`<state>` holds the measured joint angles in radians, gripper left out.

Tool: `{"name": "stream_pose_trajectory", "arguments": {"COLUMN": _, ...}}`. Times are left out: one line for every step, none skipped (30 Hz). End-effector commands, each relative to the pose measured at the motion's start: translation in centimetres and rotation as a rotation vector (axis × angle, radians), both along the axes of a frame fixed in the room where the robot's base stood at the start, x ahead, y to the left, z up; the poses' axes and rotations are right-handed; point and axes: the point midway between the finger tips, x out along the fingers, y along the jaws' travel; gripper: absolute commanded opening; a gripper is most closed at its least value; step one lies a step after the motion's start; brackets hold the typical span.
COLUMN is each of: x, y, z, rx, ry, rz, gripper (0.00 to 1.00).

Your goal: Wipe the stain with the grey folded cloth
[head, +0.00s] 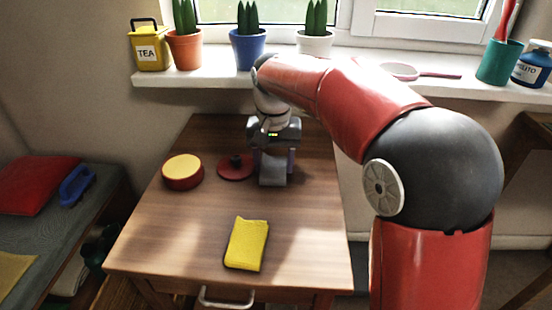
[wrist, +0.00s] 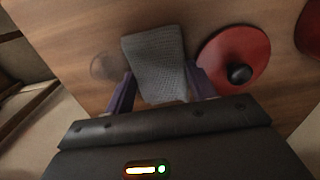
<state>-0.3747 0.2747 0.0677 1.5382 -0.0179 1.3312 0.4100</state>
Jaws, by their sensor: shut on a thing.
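The grey folded cloth (wrist: 155,60) is between the two purple fingers of my gripper (wrist: 161,84) in the wrist view. My gripper (head: 274,158) is shut on it and points down at the back of the wooden table, with the cloth (head: 272,178) low at the tabletop. I cannot tell if the cloth presses on the wood. A faint greyish round stain (wrist: 105,66) lies just left of the cloth in the wrist view, apart from it. I cannot make out the stain in the head view.
A red lid with a black knob (head: 235,168) lies close beside my gripper. A red tin with a yellow top (head: 183,173) stands further left. A yellow folded cloth (head: 247,244) lies at the front of the table (head: 185,235). Potted cacti stand on the windowsill behind.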

Motion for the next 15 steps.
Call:
{"name": "stream_pose_trajectory", "arguments": {"x": 0.0, "y": -0.3, "z": 0.0, "rx": 0.000, "ry": -0.001, "rz": -0.002, "gripper": 0.37}}
{"name": "stream_pose_trajectory", "arguments": {"x": 0.0, "y": -0.5, "z": 0.0, "rx": 0.000, "ry": -0.001, "rz": -0.002, "gripper": 0.37}}
{"name": "stream_pose_trajectory", "arguments": {"x": 0.0, "y": -0.7, "z": 0.0, "rx": 0.000, "ry": -0.002, "rz": -0.002, "gripper": 0.37}}
{"name": "stream_pose_trajectory", "arguments": {"x": 0.0, "y": -1.0, "z": 0.0, "rx": 0.000, "ry": -0.002, "rz": -0.002, "gripper": 0.37}}
{"name": "stream_pose_trajectory", "arguments": {"x": 0.0, "y": -1.3, "z": 0.0, "rx": 0.000, "ry": -0.002, "rz": -0.002, "gripper": 0.37}}
{"name": "stream_pose_trajectory", "arguments": {"x": 0.0, "y": -1.6, "z": 0.0, "rx": 0.000, "ry": -0.001, "rz": -0.003, "gripper": 0.37}}
{"name": "stream_pose_trajectory", "arguments": {"x": 0.0, "y": -1.9, "z": -0.1, "rx": 0.000, "ry": -0.001, "rz": -0.003, "gripper": 0.37}}
{"name": "stream_pose_trajectory", "arguments": {"x": 0.0, "y": -2.2, "z": -0.1, "rx": 0.000, "ry": -0.002, "rz": -0.003, "gripper": 0.37}}
{"name": "stream_pose_trajectory", "arguments": {"x": 0.1, "y": -2.5, "z": -0.1, "rx": 0.000, "ry": -0.002, "rz": -0.003, "gripper": 0.37}}
{"name": "stream_pose_trajectory", "arguments": {"x": 0.1, "y": -2.8, "z": -0.1, "rx": 0.000, "ry": -0.002, "rz": -0.003, "gripper": 0.37}}
{"name": "stream_pose_trajectory", "arguments": {"x": 0.1, "y": -2.9, "z": -0.1, "rx": 0.000, "ry": -0.003, "rz": -0.003, "gripper": 0.37}}
{"name": "stream_pose_trajectory", "arguments": {"x": 0.0, "y": -3.1, "z": -0.1, "rx": 0.000, "ry": -0.003, "rz": -0.002, "gripper": 0.37}}
{"name": "stream_pose_trajectory", "arguments": {"x": 0.0, "y": -3.2, "z": -0.1, "rx": 0.000, "ry": -0.003, "rz": -0.001, "gripper": 0.37}}
{"name": "stream_pose_trajectory", "arguments": {"x": 0.0, "y": -3.3, "z": -0.1, "rx": 0.000, "ry": -0.003, "rz": -0.001, "gripper": 0.37}}
{"name": "stream_pose_trajectory", "arguments": {"x": 0.0, "y": -3.4, "z": -0.1, "rx": 0.000, "ry": -0.002, "rz": -0.001, "gripper": 0.37}}
